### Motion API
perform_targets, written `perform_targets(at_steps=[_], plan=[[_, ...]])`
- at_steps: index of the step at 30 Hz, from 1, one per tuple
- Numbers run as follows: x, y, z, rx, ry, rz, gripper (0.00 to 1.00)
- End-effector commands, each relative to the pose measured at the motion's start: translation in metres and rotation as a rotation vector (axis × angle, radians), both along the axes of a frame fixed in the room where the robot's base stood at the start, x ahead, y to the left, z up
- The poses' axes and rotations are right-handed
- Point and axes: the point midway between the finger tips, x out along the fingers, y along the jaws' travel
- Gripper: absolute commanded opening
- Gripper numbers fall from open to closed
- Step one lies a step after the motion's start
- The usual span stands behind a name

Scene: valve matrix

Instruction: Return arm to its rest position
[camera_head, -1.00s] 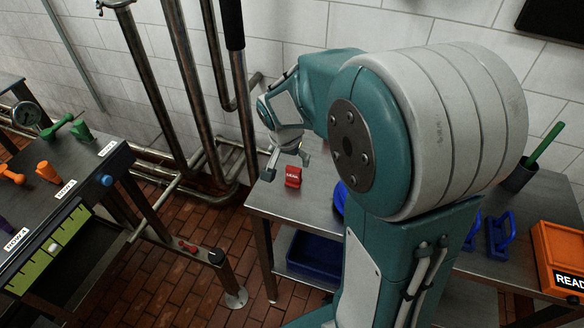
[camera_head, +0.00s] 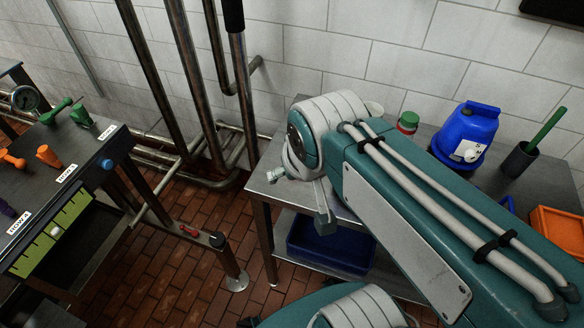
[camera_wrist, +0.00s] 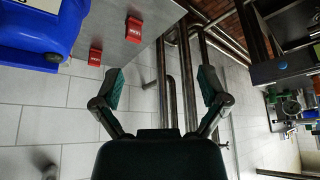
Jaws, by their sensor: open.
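My arm lies across the right half of the head view, over the metal bench (camera_head: 262,188). My gripper (camera_head: 299,192) shows at the bench's left end, partly hidden by my arm. In the wrist view my gripper (camera_wrist: 160,88) has its two fingers spread wide apart. Nothing is between them; only wall and pipes show behind. Two red labelled blocks (camera_wrist: 134,30) (camera_wrist: 95,57) are on the bench top beyond the left finger, apart from it.
A blue container (camera_head: 466,132), a red-green can (camera_head: 407,122), a dark cup (camera_head: 520,158) and an orange box (camera_head: 558,228) stand on the bench. A blue bin (camera_head: 330,245) sits below. Vertical pipes (camera_head: 195,90) rise behind. A valve table (camera_head: 60,150) is at left.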

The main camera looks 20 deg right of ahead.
Motion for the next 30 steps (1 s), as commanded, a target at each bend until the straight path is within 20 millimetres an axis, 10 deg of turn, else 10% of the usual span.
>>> perform_targets(at_steps=[30], plan=[[-0.018,0.006,0.001,-0.015,-0.028,0.081,0.93]])
